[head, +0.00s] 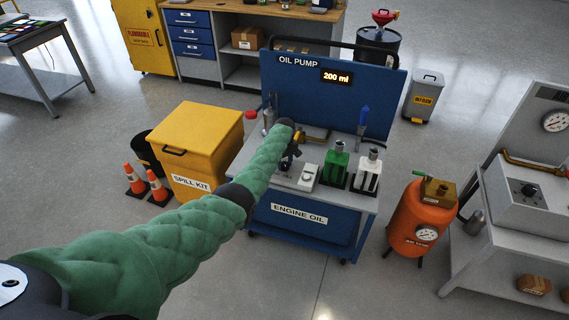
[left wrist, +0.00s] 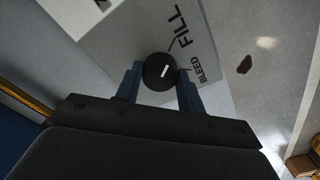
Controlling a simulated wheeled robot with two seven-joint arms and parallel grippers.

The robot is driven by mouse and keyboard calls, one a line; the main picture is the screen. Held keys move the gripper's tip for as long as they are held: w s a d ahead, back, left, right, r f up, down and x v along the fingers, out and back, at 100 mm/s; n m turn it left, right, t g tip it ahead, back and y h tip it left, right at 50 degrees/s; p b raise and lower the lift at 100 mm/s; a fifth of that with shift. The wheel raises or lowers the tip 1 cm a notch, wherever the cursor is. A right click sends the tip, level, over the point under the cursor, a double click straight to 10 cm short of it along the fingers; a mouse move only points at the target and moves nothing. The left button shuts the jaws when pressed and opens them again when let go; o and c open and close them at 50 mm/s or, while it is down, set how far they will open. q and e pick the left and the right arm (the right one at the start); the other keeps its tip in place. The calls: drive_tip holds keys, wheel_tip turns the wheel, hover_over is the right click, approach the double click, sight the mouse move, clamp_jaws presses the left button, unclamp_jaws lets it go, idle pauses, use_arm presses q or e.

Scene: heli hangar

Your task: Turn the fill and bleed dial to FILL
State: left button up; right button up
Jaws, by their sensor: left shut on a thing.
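The fill and bleed dial (left wrist: 159,72) is a round black knob with a short white mark on a grey plate (left wrist: 120,43). The plate carries the words FILL (left wrist: 172,27) and BLEED (left wrist: 207,58), with a thin tick by each. My left gripper (left wrist: 160,78) is shut on the dial, one blue finger on each side. The white mark lies off both ticks, as far as I can see. In the head view my left gripper (head: 290,160) is low over the oil pump cart (head: 345,200), and the arm partly hides that spot. My right gripper is not in view.
Green and white bottles (head: 337,164) stand on the cart to the right of my gripper. A blue panel (head: 310,90) reading 200 ml rises behind. A yellow spill kit bin (head: 205,140) stands left, an orange tank (head: 420,220) right. The floor in front is clear.

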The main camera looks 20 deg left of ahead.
sight(285, 164)
use_arm(q)
drive_tip(key=o, duration=1)
drive_tip(key=shift+c, duration=0.2)
drive_tip(key=shift+r, duration=0.1)
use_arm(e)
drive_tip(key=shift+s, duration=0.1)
use_arm(q)
drive_tip(key=shift+r, duration=0.25)
wheel_tip(285, 164, up, 6)
drive_tip(key=shift+w+f+b, duration=0.1)
drive_tip(key=shift+f+b, duration=0.15)
drive_tip(key=shift+b, duration=0.2)
drive_tip(key=shift+r, duration=0.8)
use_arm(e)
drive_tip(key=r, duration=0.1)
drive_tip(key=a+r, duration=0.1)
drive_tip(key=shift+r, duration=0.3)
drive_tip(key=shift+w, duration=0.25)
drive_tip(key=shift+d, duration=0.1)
